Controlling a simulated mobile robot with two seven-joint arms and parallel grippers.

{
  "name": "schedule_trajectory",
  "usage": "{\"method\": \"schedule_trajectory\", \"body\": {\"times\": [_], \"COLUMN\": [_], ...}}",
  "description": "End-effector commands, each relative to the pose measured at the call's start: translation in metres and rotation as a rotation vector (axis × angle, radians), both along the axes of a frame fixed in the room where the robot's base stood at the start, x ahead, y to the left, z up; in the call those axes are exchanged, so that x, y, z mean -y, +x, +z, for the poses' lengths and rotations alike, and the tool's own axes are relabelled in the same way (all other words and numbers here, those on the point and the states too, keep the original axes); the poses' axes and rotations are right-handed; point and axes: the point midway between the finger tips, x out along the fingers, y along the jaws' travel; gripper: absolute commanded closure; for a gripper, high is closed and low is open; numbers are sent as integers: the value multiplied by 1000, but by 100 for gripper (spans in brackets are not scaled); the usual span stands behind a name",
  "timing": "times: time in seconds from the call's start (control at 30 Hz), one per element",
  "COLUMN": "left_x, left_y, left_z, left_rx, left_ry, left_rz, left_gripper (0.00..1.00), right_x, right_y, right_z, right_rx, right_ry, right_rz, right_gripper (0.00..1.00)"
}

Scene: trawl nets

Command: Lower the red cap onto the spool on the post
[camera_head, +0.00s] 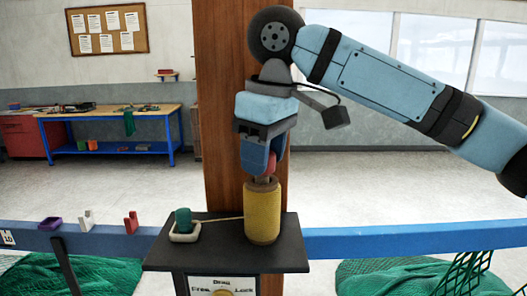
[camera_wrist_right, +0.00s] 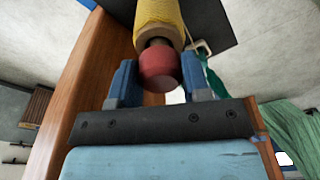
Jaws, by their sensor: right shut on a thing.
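The yellow spool (camera_head: 262,212) stands upright on the dark shelf in front of the wooden column. The end of the post shows just above its top. My right gripper (camera_head: 262,167) points down directly above the spool. It is shut on the red cap (camera_head: 271,163), which is mostly hidden by the fingers in the head view. In the right wrist view the red cap (camera_wrist_right: 160,68) sits between the two fingers, with a dark part between it and the yellow spool (camera_wrist_right: 158,20). I cannot tell whether the cap touches the post. My left gripper is not in view.
A green object (camera_head: 183,219) sits in a small pale tray (camera_head: 184,237) left of the spool. A yellow line runs from there to the spool. The wooden column (camera_head: 218,100) rises close behind. Small purple, white and red holders line the blue rail (camera_head: 400,240). Green nets hang below.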

Motion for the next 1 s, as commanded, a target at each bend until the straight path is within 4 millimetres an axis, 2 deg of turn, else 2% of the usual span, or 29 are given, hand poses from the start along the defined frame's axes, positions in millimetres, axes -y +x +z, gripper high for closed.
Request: {"method": "schedule_trajectory", "body": {"times": [0.4,0.63,0.67,0.77,1.0], "left_x": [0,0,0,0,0], "left_y": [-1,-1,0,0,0], "left_z": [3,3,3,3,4], "left_rx": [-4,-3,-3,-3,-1], "left_ry": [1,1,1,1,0], "left_rz": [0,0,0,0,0], "left_gripper": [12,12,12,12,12], "right_x": [0,0,0,0,0], "right_y": [0,0,0,0,0], "right_z": [-12,-12,-12,-12,-12], "right_rx": [0,0,0,0,0], "right_ry": [0,0,0,0,0], "right_rz": [-1,0,0,0,0], "right_gripper": [79,79,50,27,27]}}
